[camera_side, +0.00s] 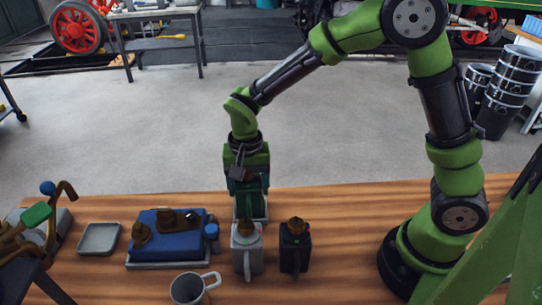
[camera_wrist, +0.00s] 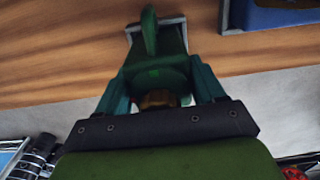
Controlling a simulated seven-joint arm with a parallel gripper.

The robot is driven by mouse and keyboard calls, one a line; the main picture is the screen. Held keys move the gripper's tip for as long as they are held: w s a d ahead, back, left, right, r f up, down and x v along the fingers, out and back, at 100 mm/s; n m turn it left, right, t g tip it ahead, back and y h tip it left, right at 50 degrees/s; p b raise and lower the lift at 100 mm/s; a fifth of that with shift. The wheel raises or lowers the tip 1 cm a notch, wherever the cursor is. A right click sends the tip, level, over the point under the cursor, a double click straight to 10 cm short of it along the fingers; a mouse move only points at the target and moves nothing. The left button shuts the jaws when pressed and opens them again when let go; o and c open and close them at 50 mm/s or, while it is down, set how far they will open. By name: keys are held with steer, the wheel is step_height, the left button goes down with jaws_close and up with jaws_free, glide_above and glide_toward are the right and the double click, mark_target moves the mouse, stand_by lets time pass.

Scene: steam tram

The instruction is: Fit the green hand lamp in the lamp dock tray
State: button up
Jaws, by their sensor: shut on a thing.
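The green hand lamp (camera_side: 251,206) is held upright between the fingers of my gripper (camera_side: 248,184). In the wrist view the lamp (camera_wrist: 158,75) sits between the two teal fingers of my gripper (camera_wrist: 163,84), its curved handle pointing away. A pale-rimmed tray (camera_side: 267,208) shows directly around the lamp's foot, and its grey rim also shows in the wrist view (camera_wrist: 172,20). I cannot tell whether the lamp rests on the tray floor or hangs just above it. The lamp hides most of the tray.
A grey lamp (camera_side: 246,248) and a black lamp (camera_side: 294,248) stand close in front. Left are a blue block (camera_side: 163,245) with brown pieces, a small empty grey tray (camera_side: 99,239) and a white mug (camera_side: 188,289). Wooden table right of the black lamp is clear.

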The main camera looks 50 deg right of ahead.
steer(key=o, duration=1.5)
steer(key=shift+o, duration=0.2)
step_height(320, 180, up, 17)
steer(key=shift+f, duration=0.1)
